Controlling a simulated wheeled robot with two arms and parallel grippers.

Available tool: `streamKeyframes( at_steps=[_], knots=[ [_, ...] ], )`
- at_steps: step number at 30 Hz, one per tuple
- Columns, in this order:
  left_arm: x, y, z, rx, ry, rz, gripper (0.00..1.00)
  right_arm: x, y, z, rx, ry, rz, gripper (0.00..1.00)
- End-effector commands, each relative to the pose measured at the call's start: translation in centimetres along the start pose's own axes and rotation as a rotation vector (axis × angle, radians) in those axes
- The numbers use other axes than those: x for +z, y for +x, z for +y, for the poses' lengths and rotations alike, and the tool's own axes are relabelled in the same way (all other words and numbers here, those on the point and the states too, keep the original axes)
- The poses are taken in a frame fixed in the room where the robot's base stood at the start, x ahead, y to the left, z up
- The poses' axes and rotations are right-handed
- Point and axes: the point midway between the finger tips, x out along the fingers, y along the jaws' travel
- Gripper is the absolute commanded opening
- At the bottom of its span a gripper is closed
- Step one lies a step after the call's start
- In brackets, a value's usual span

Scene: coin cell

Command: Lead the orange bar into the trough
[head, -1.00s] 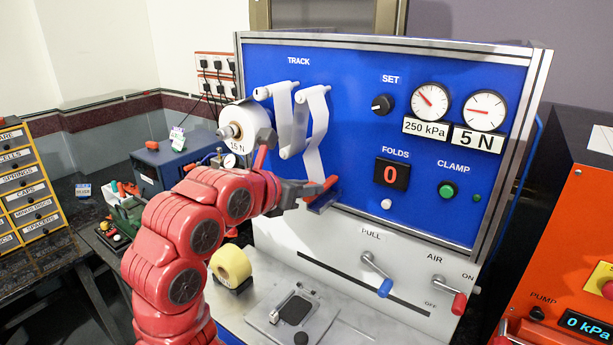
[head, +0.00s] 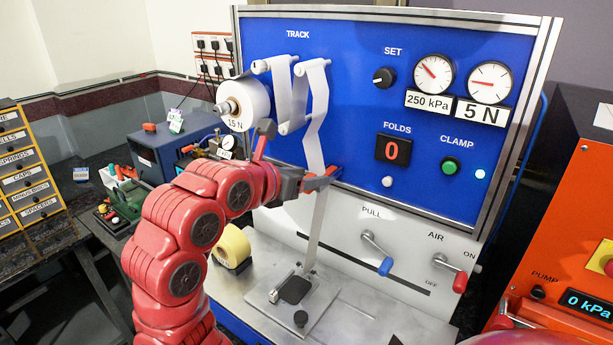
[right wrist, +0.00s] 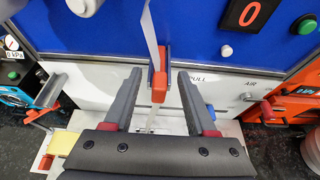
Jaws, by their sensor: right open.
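My right gripper (head: 302,184) is at the front panel and open. In the right wrist view its two fingers (right wrist: 159,75) stand apart, one on each side of the orange bar (right wrist: 159,88), with gaps to both. The bar also shows in the head view (head: 318,182), partly hidden by the gripper. A blue trough (right wrist: 151,72) runs along the bar against the panel, and the bar appears to lie in it; its seating depth is unclear. A white strip (head: 319,215) runs from the track past the bar down to a metal block. My left gripper is not in view.
The blue machine panel (head: 350,75) stands close ahead. The pull lever (head: 383,264) and air lever (head: 460,281) stick out at right. A yellow roll (head: 233,248) and a plate with a dark pad (head: 294,290) are on the bench below.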

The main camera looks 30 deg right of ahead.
Motion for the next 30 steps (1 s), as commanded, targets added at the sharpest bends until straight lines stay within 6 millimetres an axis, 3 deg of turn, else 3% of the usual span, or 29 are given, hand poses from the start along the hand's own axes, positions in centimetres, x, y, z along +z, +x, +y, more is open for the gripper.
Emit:
streamKeyframes(
  at_steps=[8, 21, 27, 30],
  knots=[
    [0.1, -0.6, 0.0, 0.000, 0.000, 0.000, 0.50, -0.2, -1.2, 0.1, 0.002, -0.002, 0.000, 0.57],
    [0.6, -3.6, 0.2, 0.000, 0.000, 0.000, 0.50, -0.2, -12.2, 0.1, 0.004, -0.001, -0.002, 0.57],
    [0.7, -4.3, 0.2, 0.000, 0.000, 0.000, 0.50, -0.1, -15.9, 0.1, 0.003, -0.001, -0.001, 0.57],
    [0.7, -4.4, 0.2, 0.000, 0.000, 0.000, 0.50, -0.1, -16.8, 0.0, 0.000, 0.001, 0.000, 0.57]
  ],
)
